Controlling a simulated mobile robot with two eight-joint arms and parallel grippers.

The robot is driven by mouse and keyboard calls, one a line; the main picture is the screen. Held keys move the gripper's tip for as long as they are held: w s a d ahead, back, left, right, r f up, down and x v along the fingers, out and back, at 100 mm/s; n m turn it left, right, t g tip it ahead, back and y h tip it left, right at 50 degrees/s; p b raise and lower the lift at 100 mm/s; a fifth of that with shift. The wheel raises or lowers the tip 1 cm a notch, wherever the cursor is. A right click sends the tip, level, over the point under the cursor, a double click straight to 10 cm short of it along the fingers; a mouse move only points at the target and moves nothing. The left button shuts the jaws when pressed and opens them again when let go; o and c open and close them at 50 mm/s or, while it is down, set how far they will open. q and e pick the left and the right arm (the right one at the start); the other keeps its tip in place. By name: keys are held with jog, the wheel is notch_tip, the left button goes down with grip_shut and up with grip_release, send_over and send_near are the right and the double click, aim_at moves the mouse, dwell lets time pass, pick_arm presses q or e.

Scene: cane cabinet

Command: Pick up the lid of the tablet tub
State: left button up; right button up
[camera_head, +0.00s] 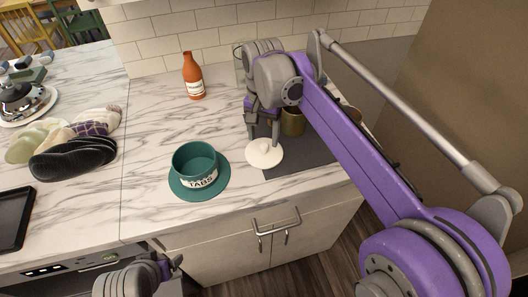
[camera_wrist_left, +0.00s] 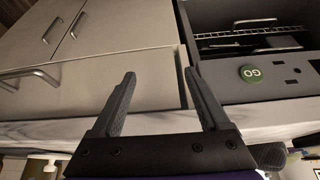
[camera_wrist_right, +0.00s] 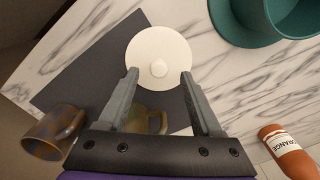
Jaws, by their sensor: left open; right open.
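The lid (camera_head: 264,153) is a white disc with a small central knob. It lies at the mat's left edge, partly over the marble, and shows whole in the right wrist view (camera_wrist_right: 158,40). The green tub (camera_head: 194,163) marked TABS stands open, left of the lid, on a green saucer (camera_head: 222,180). My right gripper (camera_head: 262,138) is open and empty, pointing down over the lid; in the right wrist view its fingertips (camera_wrist_right: 160,75) frame the near side of the knob. My left gripper (camera_wrist_left: 160,73) is open and empty, low in front of the cabinet, away from the lid.
A dark mat (camera_head: 300,155) holds brown mugs (camera_head: 292,122) close behind and right of the lid. An orange bottle (camera_head: 193,77) stands at the back. Oven mitts (camera_head: 75,155) lie left. The marble between tub and bottle is clear. Cabinet handles (camera_head: 276,228) jut out below.

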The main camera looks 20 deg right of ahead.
aim_at(264, 145)
notch_tip(264, 145, down, 3)
jog(key=shift+d+f, duration=0.1)
jog(key=shift+c, duration=0.3)
grip_shut()
